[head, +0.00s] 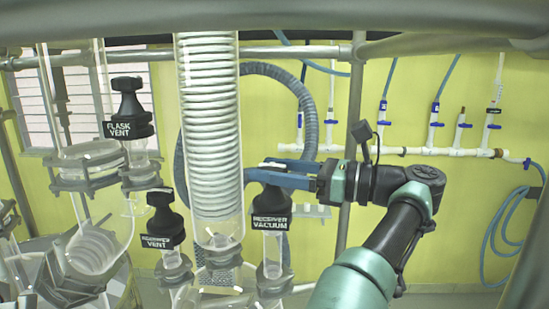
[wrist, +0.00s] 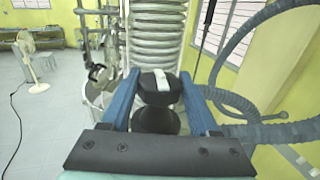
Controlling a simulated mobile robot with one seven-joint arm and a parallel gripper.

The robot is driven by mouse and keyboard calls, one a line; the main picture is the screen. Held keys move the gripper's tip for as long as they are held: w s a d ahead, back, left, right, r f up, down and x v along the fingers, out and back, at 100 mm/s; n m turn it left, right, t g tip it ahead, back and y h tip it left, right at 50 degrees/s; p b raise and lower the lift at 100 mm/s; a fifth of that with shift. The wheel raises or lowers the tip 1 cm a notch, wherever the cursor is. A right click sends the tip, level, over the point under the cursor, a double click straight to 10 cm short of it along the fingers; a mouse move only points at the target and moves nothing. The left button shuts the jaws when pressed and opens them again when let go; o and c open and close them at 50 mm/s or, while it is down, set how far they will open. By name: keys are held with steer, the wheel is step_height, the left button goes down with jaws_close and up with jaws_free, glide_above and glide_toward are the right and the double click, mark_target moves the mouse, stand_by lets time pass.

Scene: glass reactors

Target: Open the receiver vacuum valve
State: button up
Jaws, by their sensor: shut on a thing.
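The receiver vacuum valve (head: 272,219) has a black knob and a black label reading "RECEIVER VACUUM". It stands upright on a glass neck right of the coil condenser in the head view. My gripper (head: 262,175) reaches in from the right with its blue fingers at the knob's top. In the wrist view the black knob (wrist: 156,88), with a white mark on top, sits between the two blue fingers of my gripper (wrist: 160,85). The fingers are shut on the knob. Part of the knob is hidden by the near finger in the head view.
The receiver vent valve (head: 163,225) and flask vent valve (head: 127,115) stand to the left. The glass coil condenser (head: 208,110) rises close beside my gripper. A grey corrugated hose (head: 308,110) loops behind. A metal post (head: 352,130) stands behind my wrist.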

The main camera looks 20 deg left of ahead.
steer(key=shift+s+a+f+n+g+p, duration=0.1)
steer(key=shift+f+n+g+p, duration=0.2)
steer(key=shift+g+p, duration=0.25)
stand_by(0.4)
steer(key=o, duration=1.1)
steer(key=shift+r, duration=0.1)
steer(key=shift+r, duration=0.1)
steer(key=shift+r+p, duration=0.65)
steer(key=shift+p, duration=0.05)
step_height(320, 180, up, 8)
steer(key=p, duration=0.3)
steer(key=shift+r, duration=0.25)
steer(key=shift+o, duration=0.6)
